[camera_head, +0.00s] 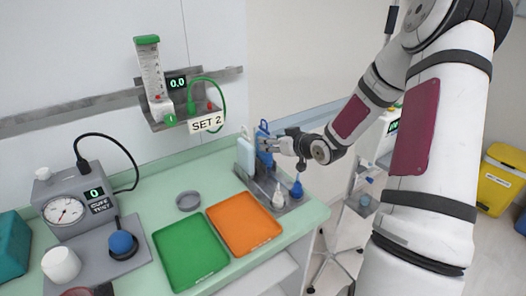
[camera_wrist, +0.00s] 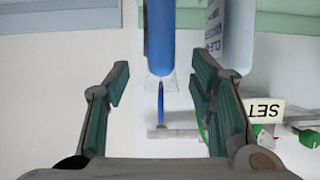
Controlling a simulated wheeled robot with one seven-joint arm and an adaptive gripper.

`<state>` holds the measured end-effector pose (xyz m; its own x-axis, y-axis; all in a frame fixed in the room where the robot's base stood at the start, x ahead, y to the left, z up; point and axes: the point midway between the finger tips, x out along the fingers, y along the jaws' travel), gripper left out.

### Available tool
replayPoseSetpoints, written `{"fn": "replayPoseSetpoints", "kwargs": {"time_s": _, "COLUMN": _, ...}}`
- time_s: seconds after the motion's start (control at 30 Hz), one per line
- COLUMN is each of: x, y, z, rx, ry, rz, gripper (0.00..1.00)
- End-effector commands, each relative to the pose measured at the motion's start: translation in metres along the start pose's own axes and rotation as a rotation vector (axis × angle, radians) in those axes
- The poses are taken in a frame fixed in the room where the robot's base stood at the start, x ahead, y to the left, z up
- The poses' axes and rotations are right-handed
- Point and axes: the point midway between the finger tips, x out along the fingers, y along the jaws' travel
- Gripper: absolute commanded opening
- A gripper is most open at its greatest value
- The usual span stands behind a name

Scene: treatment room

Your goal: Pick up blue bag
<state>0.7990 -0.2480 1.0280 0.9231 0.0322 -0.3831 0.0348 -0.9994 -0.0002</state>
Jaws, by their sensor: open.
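The blue bag (camera_head: 264,155) stands upright in a grey rack at the right end of the counter. My gripper (camera_head: 271,145) is at it from the right and hides part of it in the head view. In the wrist view, a long blue shape, which looks like the bag (camera_wrist: 160,38), lies in line with the gap between the fingers. My gripper (camera_wrist: 160,88) is open there, with clear space on both sides of the blue shape. I cannot tell how deep the bag sits between the fingers.
A pale bag (camera_head: 245,153) stands close beside the blue one; it also shows in the wrist view (camera_wrist: 238,38). A white bottle (camera_head: 278,198) and a blue bottle (camera_head: 297,189) stand in front. Orange (camera_head: 244,222) and green (camera_head: 190,250) trays lie to the left.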

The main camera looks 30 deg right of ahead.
Motion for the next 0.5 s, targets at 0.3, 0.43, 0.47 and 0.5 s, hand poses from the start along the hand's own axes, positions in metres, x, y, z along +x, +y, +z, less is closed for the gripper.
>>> {"fn": "replayPoseSetpoints", "kwargs": {"time_s": 0.3, "x": 0.030, "y": -0.002, "z": 0.003, "rx": 0.002, "ry": 0.000, "rz": -0.002, "gripper": 0.50}}
{"fn": "replayPoseSetpoints", "kwargs": {"time_s": 0.43, "x": 0.048, "y": -0.002, "z": 0.004, "rx": 0.001, "ry": 0.001, "rz": -0.001, "gripper": 0.50}}
{"fn": "replayPoseSetpoints", "kwargs": {"time_s": 0.47, "x": 0.051, "y": -0.002, "z": 0.003, "rx": 0.001, "ry": 0.001, "rz": -0.001, "gripper": 0.50}}
{"fn": "replayPoseSetpoints", "kwargs": {"time_s": 0.5, "x": 0.054, "y": -0.002, "z": 0.003, "rx": 0.000, "ry": 0.001, "rz": -0.001, "gripper": 0.50}}
